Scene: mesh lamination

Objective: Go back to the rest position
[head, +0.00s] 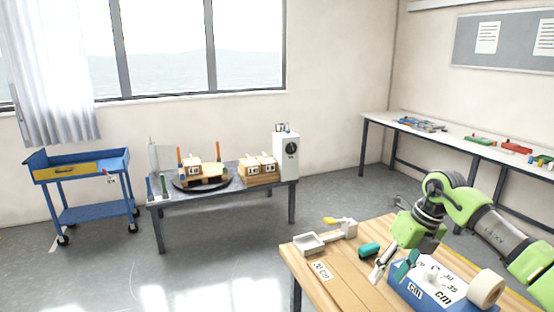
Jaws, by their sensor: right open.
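My right arm, green and grey, comes in from the right edge of the head view. Its gripper (394,262) points down over the wooden table (325,272) at the lower right. The gripper is open, and I see nothing held in it. My left gripper is not in view.
A green object (369,250), a white tray (309,244) and a white roll (486,288) are on the wooden table. A dark table (222,191) with wooden boxes stands behind. A blue cart (85,190) is at the left. Open grey floor lies between.

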